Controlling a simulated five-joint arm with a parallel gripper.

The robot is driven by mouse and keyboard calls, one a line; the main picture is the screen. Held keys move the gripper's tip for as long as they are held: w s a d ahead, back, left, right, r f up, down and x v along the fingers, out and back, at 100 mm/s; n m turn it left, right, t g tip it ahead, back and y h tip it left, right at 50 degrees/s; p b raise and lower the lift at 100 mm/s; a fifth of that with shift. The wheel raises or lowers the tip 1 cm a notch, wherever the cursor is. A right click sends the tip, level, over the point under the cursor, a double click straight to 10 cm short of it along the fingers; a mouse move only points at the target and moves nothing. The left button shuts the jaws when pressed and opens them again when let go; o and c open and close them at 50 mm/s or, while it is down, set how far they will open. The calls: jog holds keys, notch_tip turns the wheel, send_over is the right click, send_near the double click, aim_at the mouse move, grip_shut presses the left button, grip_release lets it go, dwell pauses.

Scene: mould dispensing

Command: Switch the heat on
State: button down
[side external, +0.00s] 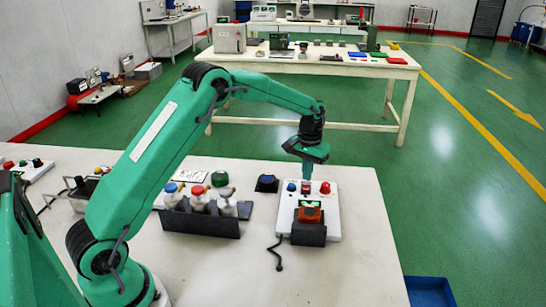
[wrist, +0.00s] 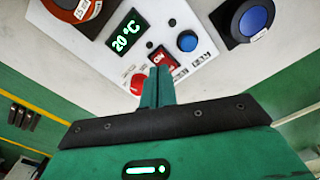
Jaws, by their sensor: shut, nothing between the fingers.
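A white control box (side external: 286,212) stands on the near table. In the wrist view its panel (wrist: 205,75) carries a green display (wrist: 125,32) reading 20 °C. A red rocker switch (wrist: 163,58) marked ON sits between a blue button (wrist: 187,41) and a red button (wrist: 137,84). My gripper (wrist: 157,72) is shut and empty, its fingertips pointing at the panel just beside the rocker. I cannot tell whether they touch it, and they hide part of it. In the side view my gripper (side external: 309,178) points down over the panel between the blue button (side external: 291,186) and red button (side external: 325,187).
An orange-red part in a dark holder (side external: 309,235) is at the box's front. A dark rack (side external: 200,222) with capped bottles stands left. A blue round piece in a dark mount (side external: 267,183) sits close by. A black cable (side external: 277,252) lies in front. The table's right side is clear.

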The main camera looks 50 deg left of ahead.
aim_at(306, 189)
jog(key=shift+r, duration=1.75)
jog(key=s+d+r+m+t, duration=0.1)
jog(key=s+d+r+t, duration=0.25)
jog(key=s+r, duration=1.15)
jog(key=s+d+m+t, duration=0.1)
jog(key=s, duration=0.8)
jog(key=s+d+m+t, duration=0.1)
jog(key=s+d, duration=0.1)
jog(key=s, duration=0.8)
jog(key=shift+s+d+f, duration=0.25)
jog(key=shift+d+f, duration=0.05)
